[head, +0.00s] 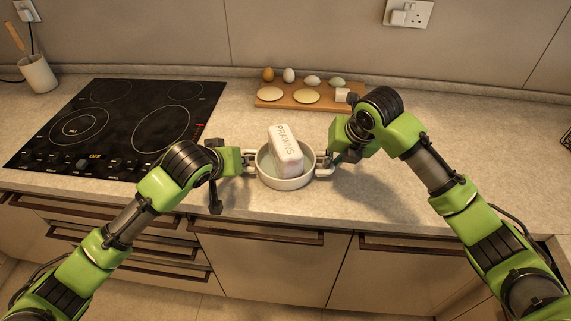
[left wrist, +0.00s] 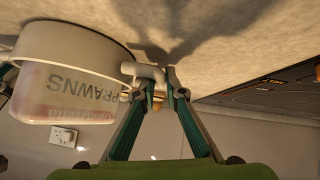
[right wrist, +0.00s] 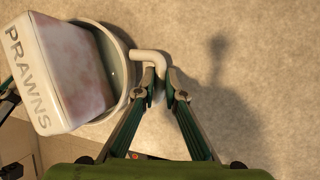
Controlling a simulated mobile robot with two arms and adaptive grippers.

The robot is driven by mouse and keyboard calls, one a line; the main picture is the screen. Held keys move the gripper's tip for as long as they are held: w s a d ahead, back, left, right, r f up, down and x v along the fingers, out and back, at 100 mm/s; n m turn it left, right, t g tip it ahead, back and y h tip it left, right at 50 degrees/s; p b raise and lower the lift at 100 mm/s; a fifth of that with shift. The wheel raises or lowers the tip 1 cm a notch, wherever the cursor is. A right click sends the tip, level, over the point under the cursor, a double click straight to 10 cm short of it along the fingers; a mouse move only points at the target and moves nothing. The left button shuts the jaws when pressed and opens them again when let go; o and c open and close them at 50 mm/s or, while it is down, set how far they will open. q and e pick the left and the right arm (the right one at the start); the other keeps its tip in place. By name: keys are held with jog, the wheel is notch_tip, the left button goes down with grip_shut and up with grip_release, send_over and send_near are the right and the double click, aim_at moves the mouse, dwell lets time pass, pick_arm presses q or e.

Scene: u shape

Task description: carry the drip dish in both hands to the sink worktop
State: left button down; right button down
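The drip dish (head: 286,182) is a round, pale dish with a handle on each side, near the worktop's front edge. A white and pink block marked PRAWNS (head: 286,150) stands tilted in it. My left gripper (head: 247,161) is closed around the left handle, which shows between its fingertips in the left wrist view (left wrist: 155,80). My right gripper (head: 326,160) is closed around the right handle, seen in the right wrist view (right wrist: 160,76). The dish looks roughly level. I cannot tell whether its base touches the worktop. The sink is not in view.
A black hob (head: 115,125) lies to the left. Behind the dish, a wooden board (head: 285,104) holds several eggs and two pale round pieces. A utensil pot (head: 38,74) stands at the far left. Clear worktop (head: 470,125) lies to the right beyond my right arm.

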pick_arm(q)
jog(key=shift+w+r, duration=0.1)
jog(key=shift+r, duration=0.05)
pick_arm(e)
jog(key=shift+w+r, duration=0.15)
jog(key=shift+r, duration=0.05)
